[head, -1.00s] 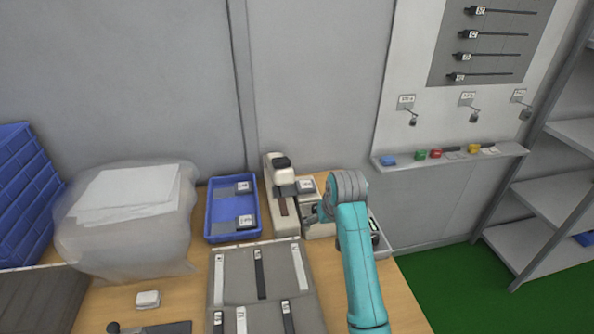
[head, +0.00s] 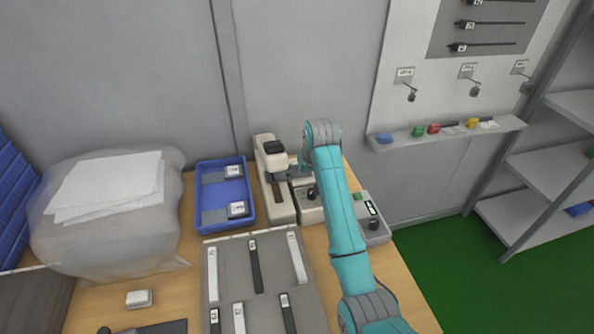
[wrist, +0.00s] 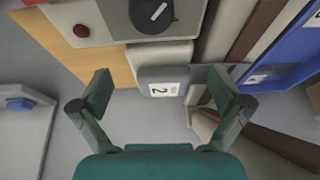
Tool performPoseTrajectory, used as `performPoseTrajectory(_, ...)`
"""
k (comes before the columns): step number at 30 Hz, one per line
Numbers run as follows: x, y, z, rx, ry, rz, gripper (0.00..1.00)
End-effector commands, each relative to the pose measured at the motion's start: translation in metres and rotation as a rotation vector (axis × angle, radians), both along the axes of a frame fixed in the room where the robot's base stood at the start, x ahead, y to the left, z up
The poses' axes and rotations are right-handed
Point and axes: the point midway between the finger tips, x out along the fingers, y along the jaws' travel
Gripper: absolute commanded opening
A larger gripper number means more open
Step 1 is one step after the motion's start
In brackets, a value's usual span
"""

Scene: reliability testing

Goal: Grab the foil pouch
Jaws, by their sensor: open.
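A grey foil pouch (wrist: 163,84) with a white label marked 2 shows in the wrist view, at the edge of a cream bench machine (wrist: 167,53). In the head view my arm hides this pouch. My gripper (wrist: 161,79) is open, its two green fingers spread left and right of the pouch. I cannot tell whether they touch it. In the head view my gripper (head: 299,171) is partly hidden beside the cream press-like part (head: 272,182). Two more grey labelled pouches (head: 221,172) lie in the blue tray (head: 249,211).
A control box (head: 373,228) with a dark knob stands right of my arm. A grey board (head: 231,300) with labelled strips lies in front. A plastic-wrapped stack (head: 110,235) fills the left. A wall ledge (head: 450,138) holds small coloured items.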

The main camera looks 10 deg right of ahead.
Motion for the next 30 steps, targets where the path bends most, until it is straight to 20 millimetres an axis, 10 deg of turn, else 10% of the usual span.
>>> performPoseTrajectory(15, 0.051, 0.004, -0.001, 0.0, 0.001, 0.0, 1.0)
performPoseTrajectory(26, 0.054, 0.004, -0.011, 0.0, 0.0, 0.001, 1.0)
performPoseTrajectory(30, 0.053, 0.004, -0.011, 0.0, 0.0, 0.001, 0.68)
